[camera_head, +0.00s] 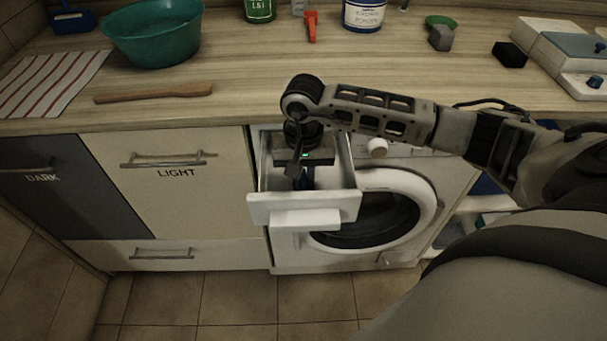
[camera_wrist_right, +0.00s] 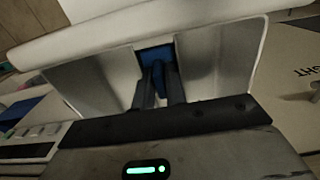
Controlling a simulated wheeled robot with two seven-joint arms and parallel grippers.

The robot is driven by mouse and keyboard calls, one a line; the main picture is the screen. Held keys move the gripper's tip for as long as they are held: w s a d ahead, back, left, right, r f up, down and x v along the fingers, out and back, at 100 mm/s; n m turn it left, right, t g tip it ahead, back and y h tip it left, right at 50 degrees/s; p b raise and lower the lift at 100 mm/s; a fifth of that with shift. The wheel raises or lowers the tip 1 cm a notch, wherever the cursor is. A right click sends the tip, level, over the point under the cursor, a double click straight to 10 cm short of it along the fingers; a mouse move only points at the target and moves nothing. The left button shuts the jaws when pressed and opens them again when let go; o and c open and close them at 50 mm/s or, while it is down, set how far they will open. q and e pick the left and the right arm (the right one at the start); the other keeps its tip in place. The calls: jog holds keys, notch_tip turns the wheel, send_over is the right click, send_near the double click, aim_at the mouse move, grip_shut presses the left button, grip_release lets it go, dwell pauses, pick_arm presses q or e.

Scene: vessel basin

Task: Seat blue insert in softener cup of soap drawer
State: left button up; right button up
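The white soap drawer (camera_head: 302,207) is pulled out of the washing machine. My right gripper (camera_head: 300,178) reaches down into it from above, between its side walls. In the right wrist view the two fingers (camera_wrist_right: 158,82) are close together on a narrow part of the blue insert (camera_wrist_right: 156,55). The insert lies beyond the fingertips, between pale drawer walls (camera_wrist_right: 215,60). In the head view only a dark blue bit of the insert (camera_head: 307,177) shows beside the fingers. The softener cup cannot be made out, and whether the insert touches the drawer floor is hidden. My left gripper is out of view.
The washing machine's round door (camera_head: 370,215) is below the drawer. The wooden counter (camera_head: 240,75) above holds a green basin (camera_head: 155,40), a wooden stick (camera_head: 153,92), a striped cloth (camera_head: 50,82) and several small items. Cabinet fronts (camera_head: 175,180) stand to the left.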

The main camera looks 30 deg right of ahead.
aim_at(303, 175)
jog(key=shift+o, duration=1.2)
jog(key=shift+r, duration=0.15)
pick_arm(q)
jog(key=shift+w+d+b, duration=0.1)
jog(key=shift+b, duration=0.5)
pick_arm(e)
notch_tip(303, 175, up, 12)
